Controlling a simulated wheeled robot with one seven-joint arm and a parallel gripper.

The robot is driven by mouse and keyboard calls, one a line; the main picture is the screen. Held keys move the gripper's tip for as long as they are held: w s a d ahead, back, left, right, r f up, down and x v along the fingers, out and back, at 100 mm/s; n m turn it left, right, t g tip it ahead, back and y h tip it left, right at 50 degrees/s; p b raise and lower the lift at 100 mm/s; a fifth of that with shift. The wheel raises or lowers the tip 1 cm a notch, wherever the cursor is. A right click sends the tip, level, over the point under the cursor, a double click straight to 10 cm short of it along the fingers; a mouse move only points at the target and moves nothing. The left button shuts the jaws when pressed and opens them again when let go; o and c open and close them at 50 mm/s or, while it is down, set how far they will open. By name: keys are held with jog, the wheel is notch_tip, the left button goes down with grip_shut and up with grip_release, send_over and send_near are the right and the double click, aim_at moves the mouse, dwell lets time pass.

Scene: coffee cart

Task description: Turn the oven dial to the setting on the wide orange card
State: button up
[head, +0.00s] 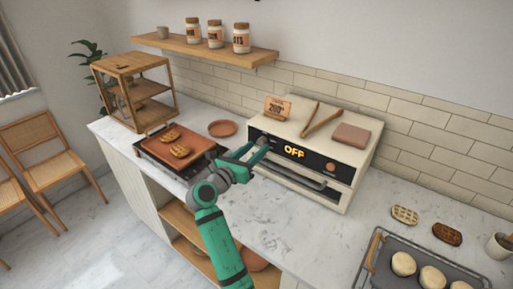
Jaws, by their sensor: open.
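The cream oven (347,192) stands on the counter, and its dark front panel shows OFF in orange on a display (294,153). A wide orange card (277,108) stands on the oven's top at the left; it reads about 200, with smaller print above that is too small to read. A round dial (330,167) shows to the right of the display. My gripper (262,148) is open and empty at the left end of the panel. It partly hides that end, where a grey round shape shows between the fingers; I cannot tell if they touch it.
Tongs (324,118) and a folded brown cloth (351,136) lie on the oven's top. The oven's door handle (296,178) juts out below the panel. A waffle plate (178,148) is left of my arm. A tray of buns (425,268) is at front right.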

jog(key=shift+w+d, duration=0.35)
jog(key=shift+w, duration=0.3)
jog(key=shift+c, duration=0.3)
jog(key=c, duration=1)
